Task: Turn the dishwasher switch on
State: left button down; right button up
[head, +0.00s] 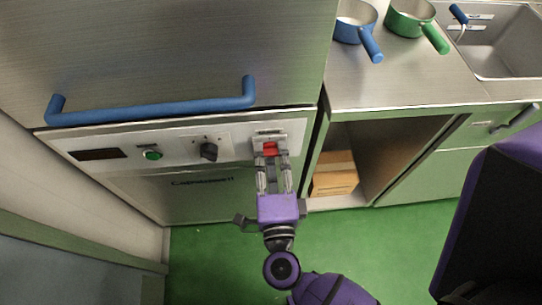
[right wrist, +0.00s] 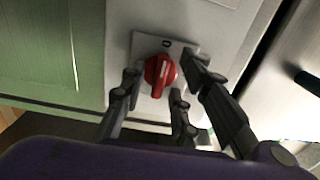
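The dishwasher's red rotary switch (head: 270,148) sits on a small plate at the right end of the light control panel (head: 105,140). In the right wrist view, the red switch (right wrist: 160,74) has a pale line pointing roughly up and down, with a small mark on the plate above it. My right gripper (head: 273,160) reaches up to the switch. In the wrist view its fingers (right wrist: 161,80) stand open on either side of the switch, with gaps showing; I cannot tell whether any finger touches it. My left gripper is in no view.
The panel also has a dark display (head: 98,154), a green button (head: 152,155) and a black knob (head: 208,151). A blue handle (head: 150,110) runs above. A cardboard box (head: 335,174) sits in the open cabinet at right. Blue and green pans stand on the counter.

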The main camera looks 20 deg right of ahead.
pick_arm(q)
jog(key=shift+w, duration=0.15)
pick_arm(e)
grip_shut()
